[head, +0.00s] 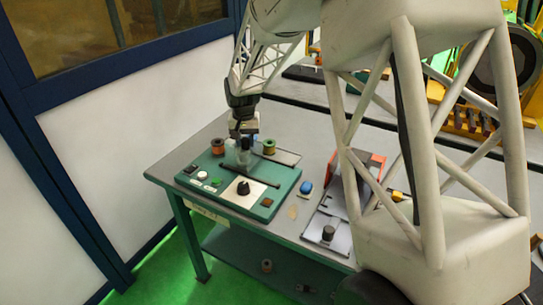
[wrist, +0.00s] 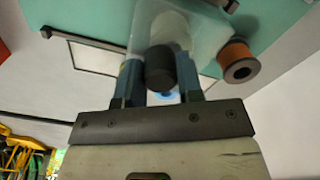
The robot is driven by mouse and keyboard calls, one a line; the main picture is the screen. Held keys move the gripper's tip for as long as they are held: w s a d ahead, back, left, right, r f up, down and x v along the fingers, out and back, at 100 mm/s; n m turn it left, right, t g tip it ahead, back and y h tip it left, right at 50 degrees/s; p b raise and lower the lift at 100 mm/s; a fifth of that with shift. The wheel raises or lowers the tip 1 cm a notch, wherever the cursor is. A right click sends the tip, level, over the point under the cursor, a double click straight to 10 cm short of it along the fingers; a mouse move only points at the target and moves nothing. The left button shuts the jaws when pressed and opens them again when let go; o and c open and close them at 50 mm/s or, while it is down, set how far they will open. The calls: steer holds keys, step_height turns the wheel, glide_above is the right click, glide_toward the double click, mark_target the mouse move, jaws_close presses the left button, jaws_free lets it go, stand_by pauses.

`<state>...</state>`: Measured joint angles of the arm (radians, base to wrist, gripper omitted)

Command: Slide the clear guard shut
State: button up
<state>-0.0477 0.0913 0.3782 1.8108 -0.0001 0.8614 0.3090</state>
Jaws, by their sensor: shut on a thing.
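The clear guard (head: 243,160) is a see-through cover on the green winding machine (head: 215,200). In the wrist view the guard (wrist: 207,35) shows as a pale translucent sheet, with a dark round knob (wrist: 160,68) in front of it. My gripper (head: 242,138) comes down from above at the guard. In the wrist view its two blue-grey fingers (wrist: 160,82) stand on either side of the dark knob and are shut on it. The fingers partly hide what lies behind them. How far the guard covers the machine is hard to tell.
A copper spool (head: 217,147) and a second spool (head: 269,146) flank the guard. The front panel has buttons (head: 202,175) and a black dial (head: 243,188). A blue object (head: 306,187) sits right of the machine. A white wall panel stands left.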

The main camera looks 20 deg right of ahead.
steer(key=o, duration=0.7)
steer(key=shift+r, duration=0.1)
steer(key=shift+r, duration=2.9)
